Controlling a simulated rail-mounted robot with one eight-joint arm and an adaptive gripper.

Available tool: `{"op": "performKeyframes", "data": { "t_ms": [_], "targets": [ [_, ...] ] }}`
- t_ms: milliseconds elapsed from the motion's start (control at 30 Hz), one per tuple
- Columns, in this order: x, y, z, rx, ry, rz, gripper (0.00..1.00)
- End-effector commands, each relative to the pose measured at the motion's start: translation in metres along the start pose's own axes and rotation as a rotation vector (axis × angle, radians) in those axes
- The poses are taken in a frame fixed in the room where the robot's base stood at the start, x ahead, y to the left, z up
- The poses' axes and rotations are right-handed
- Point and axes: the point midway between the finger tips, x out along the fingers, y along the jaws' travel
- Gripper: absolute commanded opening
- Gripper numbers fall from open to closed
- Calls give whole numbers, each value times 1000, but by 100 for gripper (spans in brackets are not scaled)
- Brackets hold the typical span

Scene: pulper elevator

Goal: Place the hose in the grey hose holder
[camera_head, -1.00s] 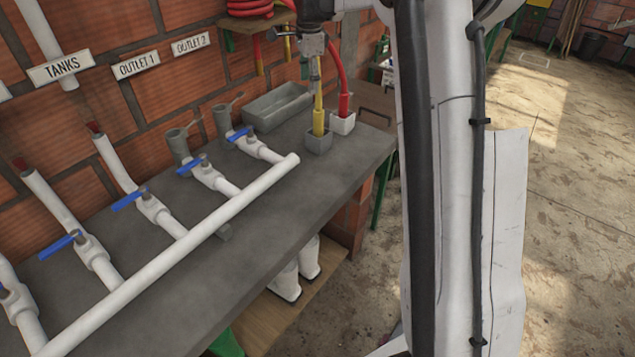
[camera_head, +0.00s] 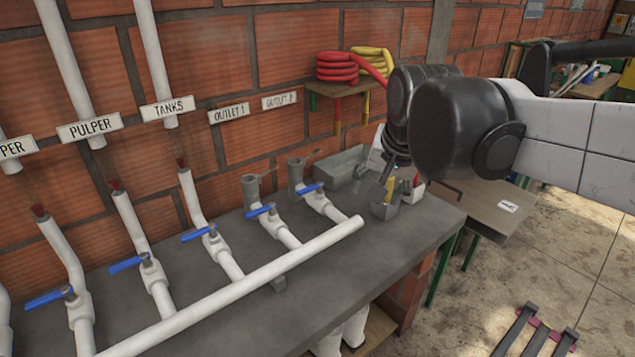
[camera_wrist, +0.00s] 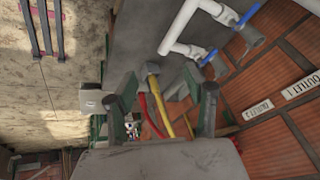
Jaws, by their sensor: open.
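The grey hose holder (camera_head: 384,209) is a small square cup near the far right end of the grey counter. My gripper (camera_head: 388,186) is just above it, fingers pointing down. A bit of the yellow hose (camera_head: 407,187) shows behind the fingers; its lower end is mostly hidden in the head view. In the wrist view the yellow hose (camera_wrist: 160,100) runs between my two spread fingers (camera_wrist: 166,103), with no clear contact. The red hose (camera_wrist: 150,112) runs beside it.
A grey basin (camera_head: 343,169) stands behind the holders, against the brick wall. Coiled red and yellow hoses lie on a wall shelf (camera_head: 340,87). White pipes with blue-handled valves (camera_head: 262,210) fill the counter's left. A small table (camera_head: 490,212) stands to the right.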

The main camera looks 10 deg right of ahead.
Motion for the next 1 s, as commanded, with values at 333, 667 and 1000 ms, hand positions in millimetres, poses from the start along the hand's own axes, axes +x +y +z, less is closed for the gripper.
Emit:
{"op": "performKeyframes", "data": {
  "t_ms": [333,667,1000],
  "targets": [
    [-1,28,101,-375,103,-60,48],
    [6,39,136,-524,149,-75,48],
    [6,39,136,-525,149,-75,48]
  ]
}}
